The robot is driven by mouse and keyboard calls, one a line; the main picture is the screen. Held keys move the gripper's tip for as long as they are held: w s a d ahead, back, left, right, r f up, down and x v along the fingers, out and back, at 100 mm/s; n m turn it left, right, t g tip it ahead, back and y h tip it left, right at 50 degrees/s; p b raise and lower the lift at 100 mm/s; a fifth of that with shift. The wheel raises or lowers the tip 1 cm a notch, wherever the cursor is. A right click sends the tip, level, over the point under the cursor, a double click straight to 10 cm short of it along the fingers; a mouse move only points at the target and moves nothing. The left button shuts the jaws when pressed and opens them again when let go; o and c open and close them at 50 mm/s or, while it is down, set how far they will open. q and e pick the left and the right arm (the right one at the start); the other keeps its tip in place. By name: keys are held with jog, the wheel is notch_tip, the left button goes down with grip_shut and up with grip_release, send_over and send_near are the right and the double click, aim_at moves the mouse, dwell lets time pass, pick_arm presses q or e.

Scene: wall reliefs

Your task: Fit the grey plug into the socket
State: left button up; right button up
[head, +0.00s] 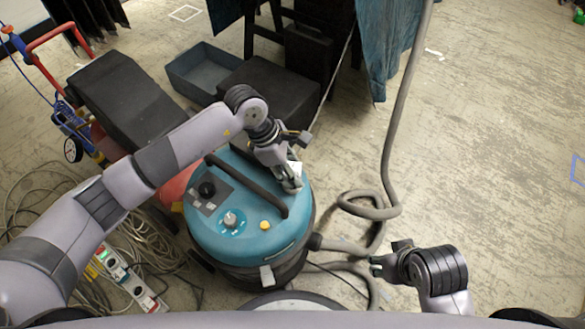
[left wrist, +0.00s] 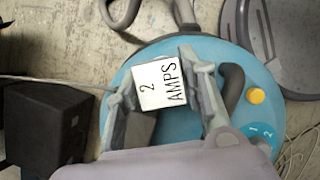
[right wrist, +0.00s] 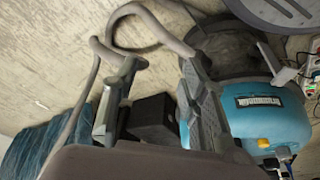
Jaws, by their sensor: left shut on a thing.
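My left gripper (head: 288,182) is over the blue lid of a vacuum cleaner. In the left wrist view its fingers (left wrist: 158,72) are shut on a block with a white face reading "2 AMPS" (left wrist: 160,84) and a grey side, which I take for the grey plug. In the head view only a bit of its white face (head: 295,169) shows. A power strip with white, green and red parts (head: 132,281) lies on the floor at the lower left; whether it holds the socket I cannot tell. My right gripper (head: 385,264) is open and empty, right of the vacuum.
The vacuum cleaner (head: 230,243) has a black handle and knobs on top. Its grey hose (head: 392,150) loops on the right. Tangled cables (head: 150,240) lie at left. A blue-grey bin (head: 200,70) and dark boxes stand behind. The floor at right is mostly clear.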

jog(key=shift+s+r, duration=0.1)
jog(key=shift+r, duration=0.4)
pick_arm(q)
jog(key=shift+f, duration=0.2)
pick_arm(e)
jog(key=shift+f, duration=0.1)
pick_arm(q)
jog(key=shift+f+b, duration=0.3)
jog(key=shift+b, duration=0.2)
pick_arm(e)
jog(key=shift+w+a+f+t, duration=0.1)
jog(key=shift+w+f+t, duration=0.1)
jog(key=shift+w+t, duration=0.15)
pick_arm(q)
jog(key=shift+f+b, duration=0.5)
jog(key=shift+f, duration=0.1)
pick_arm(e)
jog(key=shift+w+a+f, duration=0.15)
jog(key=shift+w+f, duration=0.15)
jog(key=shift+w, duration=0.25)
pick_arm(q)
jog(key=shift+f, duration=0.35)
pick_arm(e)
jog(key=shift+w+a+f+t, duration=0.1)
jog(key=shift+w+f+t, duration=0.05)
jog(key=shift+w+t, duration=0.15)
pick_arm(q)
jog(key=o, duration=1.2)
jog(key=shift+r, duration=0.1)
